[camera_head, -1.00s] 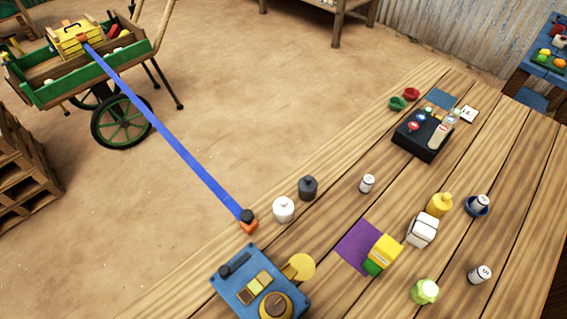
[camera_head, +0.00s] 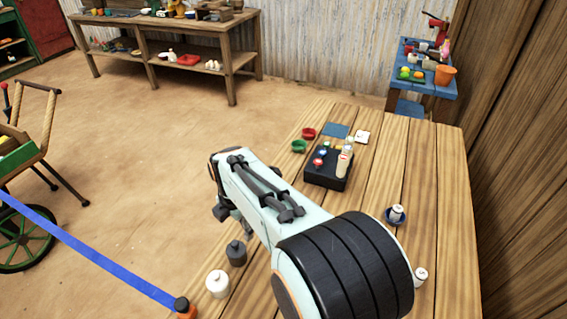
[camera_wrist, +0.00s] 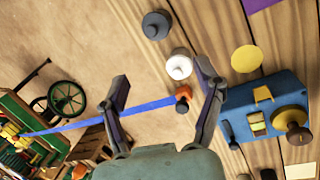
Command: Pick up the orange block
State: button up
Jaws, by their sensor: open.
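The orange block (camera_head: 187,312) sits at the table's edge, cut by the bottom of the head view. A black cylinder (camera_head: 182,303) is on it, and a blue strap (camera_head: 100,262) runs from it to the green cart. In the wrist view the orange block (camera_wrist: 184,90) is small, between my fingers in the picture, close to the right finger, with the black cylinder (camera_wrist: 182,106) beside it. My gripper (camera_wrist: 161,70) is open and empty, apart from the block. In the head view my arm hides part of the table, and my gripper is only partly visible.
A white jar (camera_head: 217,285) and a dark jar (camera_head: 236,254) stand near the block. A blue device (camera_wrist: 265,105) with a brown knob is beside it in the wrist view. A black box (camera_head: 326,169) stands farther back on the table (camera_head: 420,160).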

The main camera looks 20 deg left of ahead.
aim_at(180, 303)
jog(key=s+a+f+n, duration=0.1)
jog(key=s+a+f, duration=0.1)
jog(key=s+f, duration=0.2)
jog(key=s+a+f+n+g+h, duration=0.1)
jog(key=s+a+f, duration=0.1)
jog(key=s+f, duration=0.2)
jog(key=s+a+f+n+h, duration=0.1)
jog(key=s+a+f+n, duration=0.1)
jog(key=s, duration=0.4)
jog(key=shift+s+a+f+g, duration=0.2)
jog(key=shift+a+f, duration=0.1)
jog(key=shift+f, duration=0.2)
jog(key=shift+s+a+f+g, duration=0.1)
jog(key=shift+a+f+g, duration=0.15)
jog(key=shift+f, duration=0.2)
jog(key=shift+s+f, duration=0.1)
jog(key=shift+f, duration=0.25)
notch_tip(180, 303, down, 6)
jog(key=shift+r, duration=0.1)
grip_shut()
